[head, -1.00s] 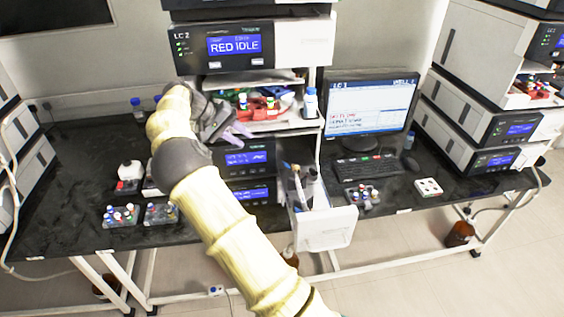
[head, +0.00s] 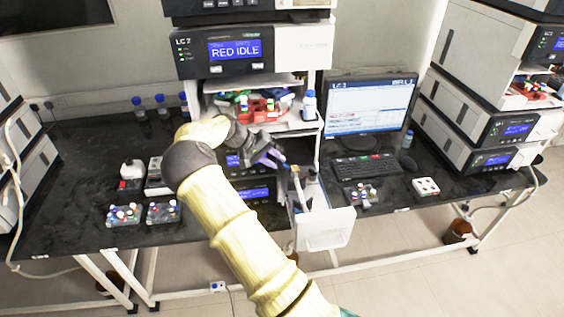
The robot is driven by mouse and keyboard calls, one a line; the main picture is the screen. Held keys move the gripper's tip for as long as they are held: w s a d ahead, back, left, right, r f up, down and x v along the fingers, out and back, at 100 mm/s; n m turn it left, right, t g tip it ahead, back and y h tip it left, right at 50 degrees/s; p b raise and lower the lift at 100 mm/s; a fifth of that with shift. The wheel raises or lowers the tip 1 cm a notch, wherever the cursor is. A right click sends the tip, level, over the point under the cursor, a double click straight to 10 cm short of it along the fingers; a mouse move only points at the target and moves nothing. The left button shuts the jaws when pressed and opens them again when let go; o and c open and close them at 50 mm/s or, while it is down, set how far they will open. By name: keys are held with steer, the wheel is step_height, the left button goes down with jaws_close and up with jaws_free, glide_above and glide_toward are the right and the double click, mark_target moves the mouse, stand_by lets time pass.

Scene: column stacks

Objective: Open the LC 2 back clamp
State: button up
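The LC 2 stack (head: 205,68) stands at the middle back, with its display reading RED IDLE. Upright column-like parts (head: 299,185) show inside, one pale and one darker. The clamps are too small to tell apart, so I cannot make out the back clamp. My gripper (head: 272,158) is just left of and slightly above these parts, in front of the stack. Its purplish fingers point right toward them. It seems to hold nothing; the finger gap is unclear.
A shelf above my gripper holds a red rack (head: 262,110) and a blue-capped bottle (head: 310,105). A monitor (head: 368,104) and keyboard (head: 367,166) stand to the right. Vial racks (head: 125,214) lie on the bench at left. The open door juts past the bench edge.

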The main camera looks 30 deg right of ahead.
mark_target(291, 170)
steer(key=shift+p+x, duration=0.35)
steer(key=shift+x, duration=1.5)
steer(key=shift+c, duration=0.3)
jaws_close()
